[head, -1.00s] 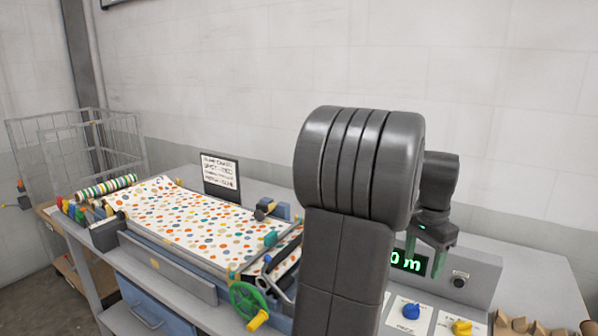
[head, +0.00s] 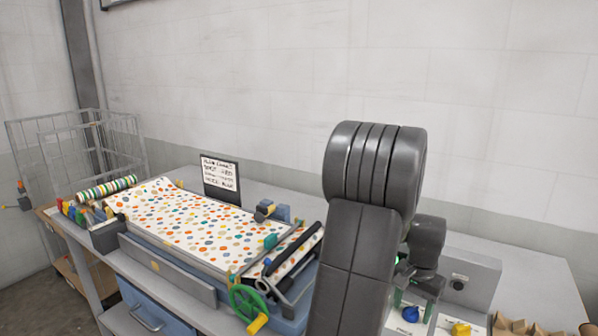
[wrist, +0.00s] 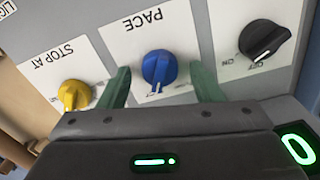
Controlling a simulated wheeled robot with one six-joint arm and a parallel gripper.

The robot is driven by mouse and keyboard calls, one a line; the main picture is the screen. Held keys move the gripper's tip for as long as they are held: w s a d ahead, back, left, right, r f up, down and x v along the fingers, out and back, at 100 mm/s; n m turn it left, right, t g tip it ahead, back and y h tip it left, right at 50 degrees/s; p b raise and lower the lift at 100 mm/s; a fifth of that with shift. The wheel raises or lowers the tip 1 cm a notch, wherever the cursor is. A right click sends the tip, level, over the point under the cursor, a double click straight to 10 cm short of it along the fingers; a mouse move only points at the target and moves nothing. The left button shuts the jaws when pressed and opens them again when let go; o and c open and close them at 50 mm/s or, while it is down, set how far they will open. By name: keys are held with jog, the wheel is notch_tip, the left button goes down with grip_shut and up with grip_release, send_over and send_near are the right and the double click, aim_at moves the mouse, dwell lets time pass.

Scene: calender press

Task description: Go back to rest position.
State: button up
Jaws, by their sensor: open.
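My gripper (wrist: 160,72) is open, with its two green fingers apart on either side of the blue PACE knob (wrist: 158,68) in the wrist view. I cannot tell whether the fingers touch the knob. In the head view my gripper (head: 415,302) is low over the control panel, partly behind my dark grey arm, with the blue knob (head: 411,314) just below it. The yellow STOP AT knob (wrist: 74,95) is to the left in the wrist view, and a black knob (wrist: 264,40) is to the right.
The calender press with its dotted sheet (head: 190,225), green handwheel (head: 246,303) and rollers stands left of my arm. A sign (head: 221,179) stands behind it. A wire cage (head: 80,150) is at far left. A grey control box (head: 472,278) is right of my gripper. The air above is clear.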

jog(key=n, duration=0.8)
jog(key=shift+r+n+p, duration=0.1)
jog(key=shift+n+p, duration=0.2)
jog(key=shift+n, duration=0.1)
notch_tip(320, 180, up, 11)
jog(key=shift+b, duration=0.4)
